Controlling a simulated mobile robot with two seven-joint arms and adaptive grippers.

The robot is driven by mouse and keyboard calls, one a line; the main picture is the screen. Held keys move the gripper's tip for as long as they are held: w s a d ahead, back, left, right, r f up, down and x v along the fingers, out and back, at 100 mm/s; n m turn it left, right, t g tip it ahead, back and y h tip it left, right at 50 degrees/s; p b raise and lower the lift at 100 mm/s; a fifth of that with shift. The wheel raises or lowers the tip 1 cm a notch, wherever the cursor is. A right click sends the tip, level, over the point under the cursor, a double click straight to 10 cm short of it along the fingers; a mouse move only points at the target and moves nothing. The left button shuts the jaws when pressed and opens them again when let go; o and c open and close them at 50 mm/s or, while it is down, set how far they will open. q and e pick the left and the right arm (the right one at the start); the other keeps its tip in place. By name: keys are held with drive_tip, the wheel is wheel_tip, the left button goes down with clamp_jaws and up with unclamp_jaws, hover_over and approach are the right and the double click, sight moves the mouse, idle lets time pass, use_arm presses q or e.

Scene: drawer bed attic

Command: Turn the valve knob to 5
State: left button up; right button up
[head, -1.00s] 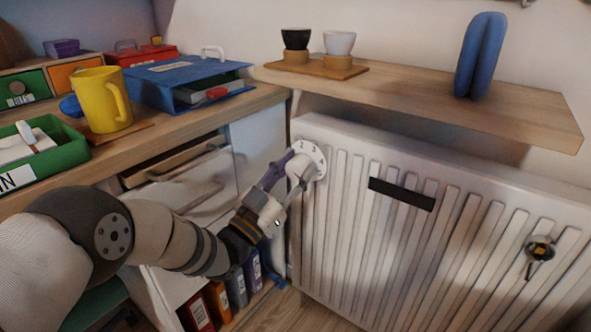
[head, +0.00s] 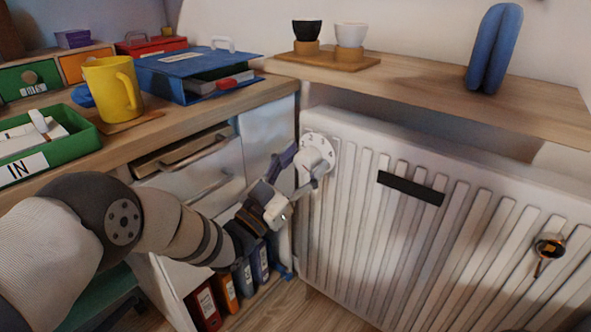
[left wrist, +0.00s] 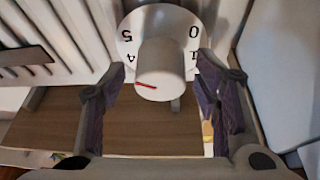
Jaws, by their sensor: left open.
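The white valve knob (head: 314,160) sits on a round dial at the radiator's upper left corner. In the left wrist view the knob (left wrist: 163,65) shows a red line on its face pointing left, toward the side with 4 and 5; the slanted view hides the exact reading. The dial plate (left wrist: 127,22) shows 5 and 4 at left, 0 and 1 at right. My left gripper (head: 298,172) is open in front of the knob. In the wrist view its fingers (left wrist: 160,103) stand either side of the knob, with visible gaps. My right gripper is out of view.
The white radiator (head: 400,240) fills the right side, with a wooden shelf (head: 430,85) above it. A desk (head: 180,118) with a yellow mug (head: 108,92) and blue binder (head: 185,72) is at left. Upright binders (head: 228,292) stand below my arm.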

use_arm(q)
drive_tip(key=v, duration=1.1)
drive_tip(key=shift+s+a, duration=0.1)
drive_tip(key=shift+s, duration=0.05)
